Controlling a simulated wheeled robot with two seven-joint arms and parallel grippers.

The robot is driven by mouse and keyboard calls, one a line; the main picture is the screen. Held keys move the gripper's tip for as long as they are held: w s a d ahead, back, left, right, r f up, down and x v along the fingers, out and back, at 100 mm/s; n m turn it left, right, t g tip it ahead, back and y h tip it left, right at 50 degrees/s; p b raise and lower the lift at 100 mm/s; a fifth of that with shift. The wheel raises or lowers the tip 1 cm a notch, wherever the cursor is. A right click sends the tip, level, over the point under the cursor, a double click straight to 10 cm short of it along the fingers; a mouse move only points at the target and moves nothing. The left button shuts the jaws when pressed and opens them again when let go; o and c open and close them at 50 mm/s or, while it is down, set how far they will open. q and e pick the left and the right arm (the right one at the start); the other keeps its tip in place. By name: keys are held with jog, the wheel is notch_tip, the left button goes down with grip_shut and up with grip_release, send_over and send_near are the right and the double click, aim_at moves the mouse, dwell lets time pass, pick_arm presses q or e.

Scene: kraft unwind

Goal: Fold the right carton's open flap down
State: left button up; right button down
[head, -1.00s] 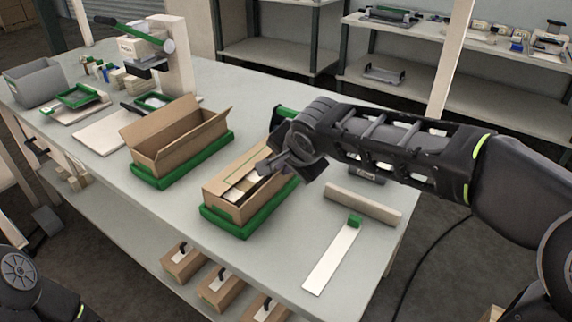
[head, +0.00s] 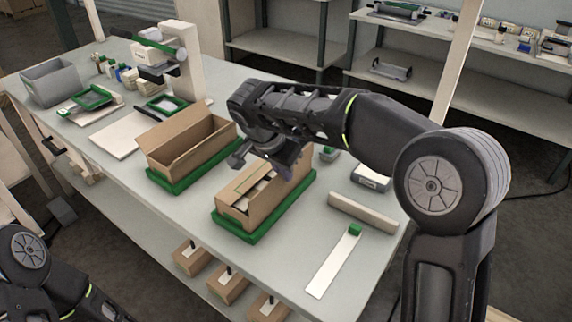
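The right carton (head: 268,207) is an open brown box on a green tray (head: 238,233) near the front of the bench. A brown panel (head: 250,181) lies over part of its top, and pale contents show beside it. Its far end and right rim are partly hidden by my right gripper, so I cannot tell how the flap there stands. My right gripper (head: 263,162) is above the carton's far end, fingers apart, with nothing seen between them; contact is unclear. My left arm shows at the lower left, its gripper out of view.
A second open carton (head: 170,160) stands on its own green tray (head: 160,184) to the left. A beige bar (head: 362,212) and a white strip with a green block (head: 335,262) lie to the right. A press-like stand (head: 188,65) and grey bin (head: 50,87) are farther back.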

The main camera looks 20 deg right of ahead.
dwell(0.4)
jog(key=c, duration=1.6)
grip_release()
jog(key=shift+c, duration=0.2)
jog(key=shift+r, duration=0.1)
jog(key=v, duration=0.7)
jog(key=shift+a+r, duration=0.15)
jog(key=shift+r, duration=0.15)
